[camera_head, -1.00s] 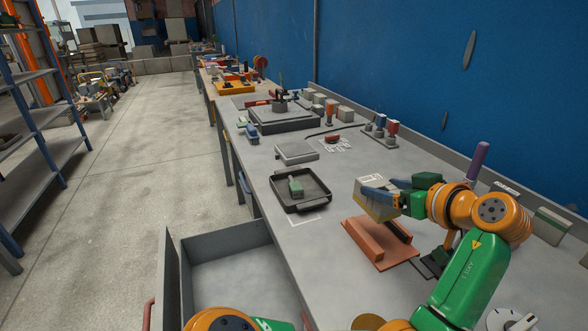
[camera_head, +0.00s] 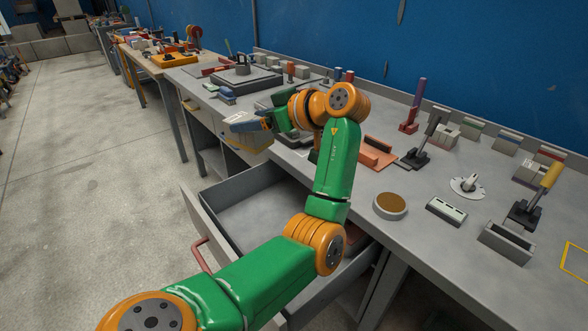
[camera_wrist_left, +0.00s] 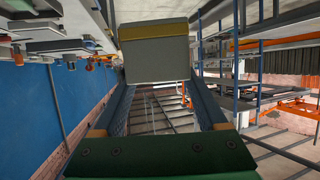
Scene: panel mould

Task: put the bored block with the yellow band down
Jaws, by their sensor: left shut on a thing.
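My left gripper (camera_head: 256,124) is shut on a pale grey block with a yellow band (camera_head: 246,141). It holds the block up at the bench's front edge, beyond the open drawer. In the left wrist view the block (camera_wrist_left: 155,62) sits between the finger ends, with its yellow band (camera_wrist_left: 152,31) across the upper part. I cannot see a bore from these sides. My right gripper is not in view.
A grey drawer (camera_head: 196,206) stands open below the bench top (camera_head: 350,213). A terracotta fixture (camera_head: 371,158), a toggle clamp (camera_head: 420,150), a round brown-topped disc (camera_head: 390,206) and a grey open box (camera_head: 507,241) stand to the right.

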